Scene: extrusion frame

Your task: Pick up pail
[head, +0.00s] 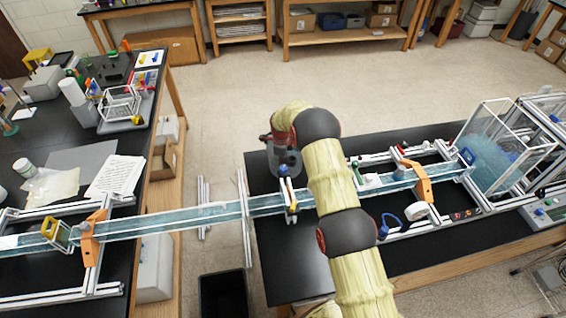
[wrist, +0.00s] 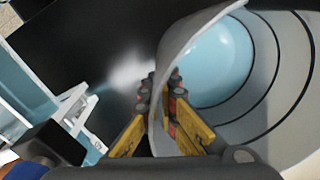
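The pail is a grey, round, open vessel with dark rings and a light blue inside, filling the right of the wrist view (wrist: 215,105). In the head view the pail (head: 289,163) shows as a greyish shape at the back left of the right black bench, partly hidden by my arm. My gripper (wrist: 160,92) straddles the pail's rim, one finger inside and one outside. The fingers look closed against the wall. In the head view my gripper (head: 268,141) is at the pail's upper left, mostly hidden by my wrist.
A long water channel (head: 170,219) on a metal extrusion frame spans the gap between both benches, just in front of the pail. A clear tank (head: 500,150) stands at the right. A black bin (head: 224,294) is on the floor. Open floor lies behind the bench.

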